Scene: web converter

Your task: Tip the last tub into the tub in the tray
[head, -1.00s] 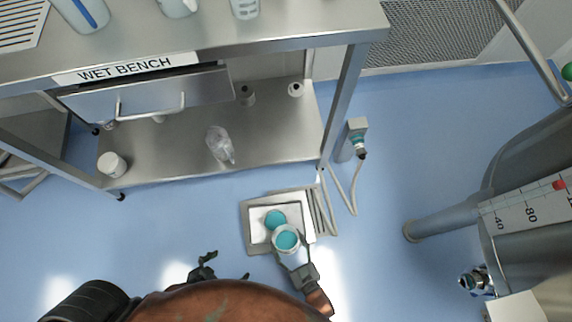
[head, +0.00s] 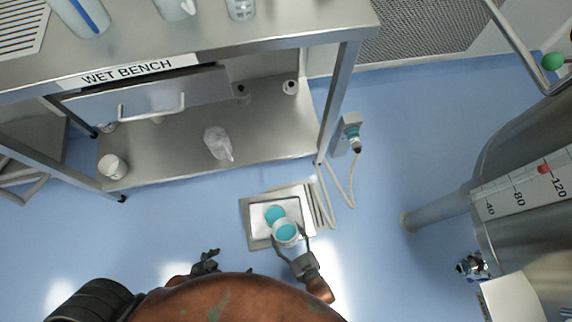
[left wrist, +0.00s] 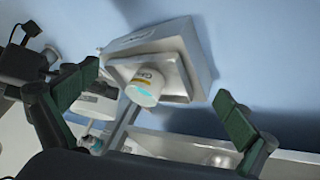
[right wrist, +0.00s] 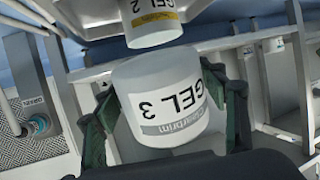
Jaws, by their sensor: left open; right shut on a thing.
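The white tub marked GEL 3 (right wrist: 165,100) is in my right gripper (head: 291,239), whose fingers clasp its sides. In the head view this tub (head: 286,233) has teal contents and is over the tray's front part. I cannot tell its exact tilt or height. The other tub, GEL 2 (right wrist: 152,18), stands in the tray (head: 246,222) just behind it, also with teal contents (head: 275,215). It shows with a yellow band in the left wrist view (left wrist: 143,88). My left gripper (head: 205,262) is open and empty, left of the tray, its fingers apart in its wrist view (left wrist: 155,105).
The wet bench (head: 180,60) stands behind the tray. A hose (head: 327,200) runs right of the tray. A large steel vessel (head: 530,160) is at right. Floor left of the tray is clear.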

